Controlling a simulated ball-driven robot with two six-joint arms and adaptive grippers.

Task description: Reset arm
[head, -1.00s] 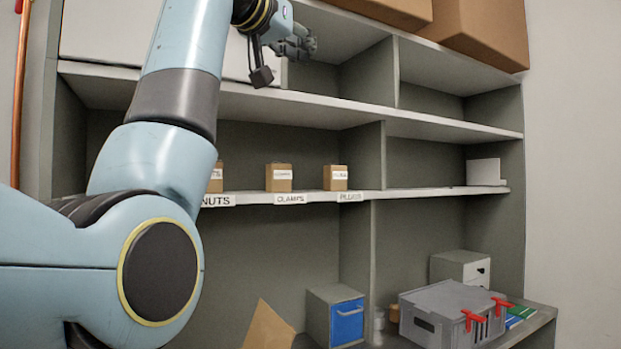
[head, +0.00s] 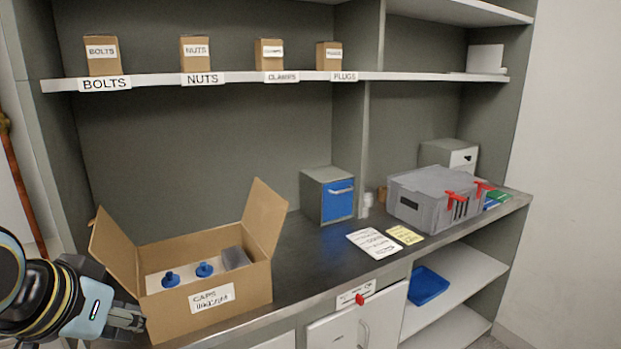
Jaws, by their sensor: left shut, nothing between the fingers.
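My left gripper (head: 126,319) shows at the lower left of the head view, with its fingers shut and empty. Its fingertips are close to the left side of an open cardboard box (head: 247,287) labelled CAPS; I cannot tell whether they touch it. The box stands on the dark counter with its flaps up. Blue knobbed caps (head: 204,269) and a grey block (head: 235,257) sit inside it. My right gripper is out of view.
Small boxes marked BOLTS (head: 102,65), NUTS (head: 195,63), clamps and plugs stand on the upper shelf (head: 230,78). The counter's middle is clear.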

